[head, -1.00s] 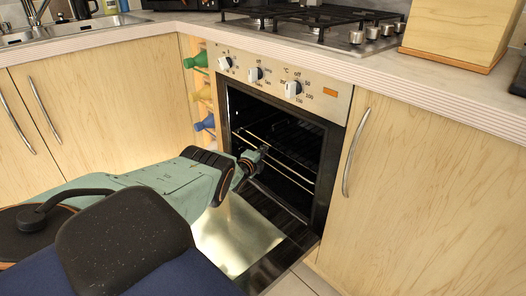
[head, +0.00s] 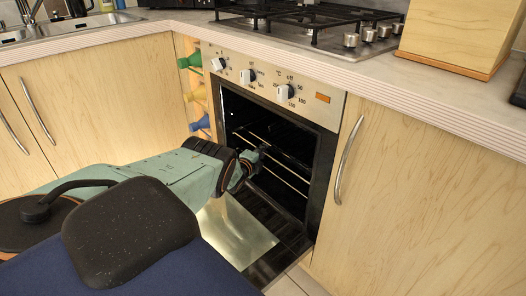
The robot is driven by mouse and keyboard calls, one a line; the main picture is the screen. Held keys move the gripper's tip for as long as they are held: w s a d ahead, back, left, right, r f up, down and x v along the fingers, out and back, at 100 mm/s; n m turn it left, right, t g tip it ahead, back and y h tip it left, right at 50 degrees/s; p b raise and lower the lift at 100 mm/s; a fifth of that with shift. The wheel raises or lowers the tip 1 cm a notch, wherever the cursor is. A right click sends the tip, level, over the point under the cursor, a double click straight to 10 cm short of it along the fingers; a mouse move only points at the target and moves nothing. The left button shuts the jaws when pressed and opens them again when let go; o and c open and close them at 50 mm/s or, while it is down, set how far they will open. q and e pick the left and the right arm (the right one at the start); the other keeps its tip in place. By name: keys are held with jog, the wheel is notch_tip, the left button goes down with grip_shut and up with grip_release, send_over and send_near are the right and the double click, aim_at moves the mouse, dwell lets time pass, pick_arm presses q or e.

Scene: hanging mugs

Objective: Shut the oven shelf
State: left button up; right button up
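The oven (head: 325,160) is built in under the counter. Its door (head: 238,228) is folded down and open, with a glass panel facing up. Inside the dark cavity are wire shelf rails (head: 285,172); how far the oven shelf sticks out is hard to tell. My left gripper (head: 257,158) is at the oven opening, near the shelf's front bar, above the open door. Its fingers are small and dark against the cavity, so I cannot tell whether they are open or touching the shelf. My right gripper is not in view.
Cabinet doors with metal handles flank the oven, one (head: 347,160) on the right. Above are oven knobs (head: 247,77), the counter edge (head: 300,58) and a gas hob (head: 310,22).

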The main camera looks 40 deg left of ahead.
pick_arm(q)
jog(key=shift+o, duration=1.3)
jog(key=shift+s, duration=0.15)
jog(key=v, duration=1.2)
